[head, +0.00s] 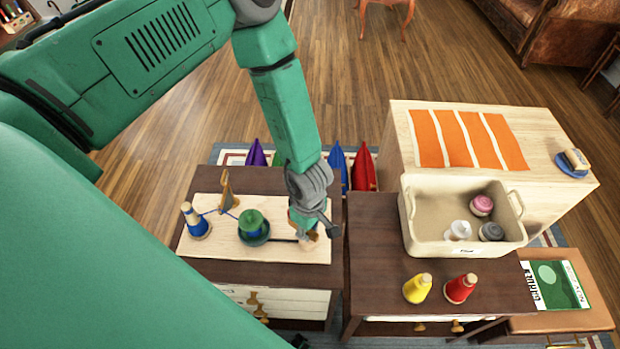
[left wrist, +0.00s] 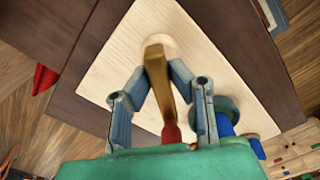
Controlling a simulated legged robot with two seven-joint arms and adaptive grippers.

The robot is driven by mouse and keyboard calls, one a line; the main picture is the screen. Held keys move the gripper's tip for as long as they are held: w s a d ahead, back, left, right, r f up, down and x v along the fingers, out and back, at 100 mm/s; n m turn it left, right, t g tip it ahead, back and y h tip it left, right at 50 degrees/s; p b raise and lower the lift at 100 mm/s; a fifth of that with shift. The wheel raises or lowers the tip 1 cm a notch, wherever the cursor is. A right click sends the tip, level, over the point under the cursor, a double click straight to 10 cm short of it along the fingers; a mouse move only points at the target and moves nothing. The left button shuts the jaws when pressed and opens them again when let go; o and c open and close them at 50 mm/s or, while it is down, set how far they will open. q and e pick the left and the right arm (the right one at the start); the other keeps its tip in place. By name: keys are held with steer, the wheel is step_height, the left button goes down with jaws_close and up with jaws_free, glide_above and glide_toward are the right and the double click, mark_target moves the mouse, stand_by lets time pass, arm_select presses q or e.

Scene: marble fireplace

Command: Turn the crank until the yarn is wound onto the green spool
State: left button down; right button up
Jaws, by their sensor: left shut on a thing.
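A pale wooden board (head: 290,192) on the dark table at left carries the winder. The green spool (head: 250,216) stands mid-board with some blue yarn around it. A cone of blue yarn (head: 198,228) stands at the board's left, and a blue strand runs from it towards the wooden guide (head: 226,190). My left gripper (head: 303,226) is over the board's right end, mostly hiding the crank. In the left wrist view the brass crank arm (left wrist: 155,72) and its red handle (left wrist: 171,132) lie between my fingers, which are shut on the crank. My right gripper is out of view.
A pale cabinet with an orange-striped cloth (head: 467,139) stands behind. Purple, blue and red pointed objects (head: 363,165) stand behind the tables.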

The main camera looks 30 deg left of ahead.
arm_select(q)
steer(key=shift+w+a, duration=0.2)
steer(key=c, duration=1.5)
jaws_free()
steer(key=shift+r, duration=0.4)
step_height(320, 180, up, 11)
steer(key=shift+r, duration=0.1)
